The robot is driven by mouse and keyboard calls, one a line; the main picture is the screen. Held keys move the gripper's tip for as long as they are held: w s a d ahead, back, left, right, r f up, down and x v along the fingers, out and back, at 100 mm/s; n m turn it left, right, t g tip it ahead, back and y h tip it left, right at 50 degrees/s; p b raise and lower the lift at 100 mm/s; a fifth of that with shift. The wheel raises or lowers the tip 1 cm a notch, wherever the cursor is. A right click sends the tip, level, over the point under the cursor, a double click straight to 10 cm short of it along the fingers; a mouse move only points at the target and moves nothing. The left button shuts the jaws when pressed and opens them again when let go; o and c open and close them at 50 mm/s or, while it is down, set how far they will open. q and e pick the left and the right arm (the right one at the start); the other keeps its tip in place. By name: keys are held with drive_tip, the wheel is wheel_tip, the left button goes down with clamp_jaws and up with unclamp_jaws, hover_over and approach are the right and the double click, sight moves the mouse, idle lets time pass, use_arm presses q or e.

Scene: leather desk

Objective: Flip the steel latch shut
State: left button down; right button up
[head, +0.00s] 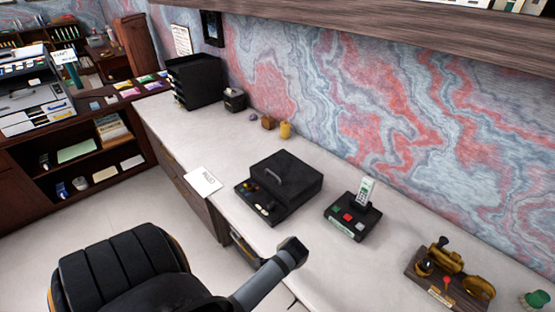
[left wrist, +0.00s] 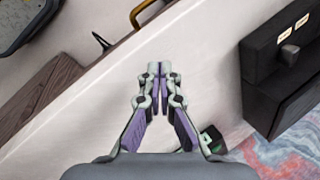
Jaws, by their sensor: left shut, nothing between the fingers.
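A curved grey metal piece (head: 290,174) stands up from the top of a black box (head: 280,190) in the middle of the desk. It looks like a handle or latch, and I cannot tell for sure that it is the steel latch. My left gripper (left wrist: 160,72) shows in the left wrist view, with its fingertips together and nothing between them. It is above the pale desk top. A grey arm of mine reaches in at the bottom of the head view, but no gripper fingers show there. My right gripper is not in view.
A phone on a black stand (head: 354,215) and a brass device with a red knob (head: 450,278) stand to the right along the desk (head: 225,130). A white paper (head: 202,181) lies left of the box. A black chair (head: 118,268) stands in front.

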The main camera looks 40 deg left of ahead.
use_arm(q)
drive_tip(key=w+a+r+m+g+y+p, duration=0.1)
drive_tip(key=w+a+r+m+y, duration=0.1)
drive_tip(key=w+r+m, duration=0.2)
drive_tip(key=w+a+r+m+y, duration=0.2)
drive_tip(key=w+r+m, duration=0.3)
drive_tip(key=w+m, duration=0.3)
drive_tip(key=shift+w+a+g+y+p, duration=0.35)
drive_tip(key=shift+w+g+y, duration=0.1)
drive_tip(key=shift+y, duration=0.15)
